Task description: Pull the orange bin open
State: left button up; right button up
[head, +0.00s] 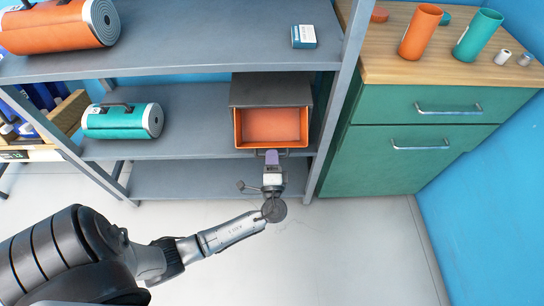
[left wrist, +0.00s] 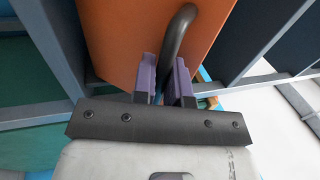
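The orange bin (head: 271,141) sits in a dark grey housing (head: 271,88) on the middle shelf, and its orange inside shows from above in the head view. My left gripper (head: 271,158) is at the middle of the bin's front. In the left wrist view the orange bin front (left wrist: 120,35) fills the upper middle, with a dark curved handle (left wrist: 178,35) running down from it. The two purple fingers of my left gripper (left wrist: 165,82) are closed around the handle, one on each side. My right gripper is not in view.
A green cabinet (head: 400,165) stands close on the right. The floor (head: 350,245) in front is clear.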

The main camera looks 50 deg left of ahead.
pick_arm(q)
jog(key=o, duration=0.4)
jog(key=p+v, duration=0.3)
jog(key=v, duration=1)
jog(key=shift+s+d+f, duration=0.1)
jog(key=shift+s+d, duration=0.1)
jog(key=shift+d, duration=0.1)
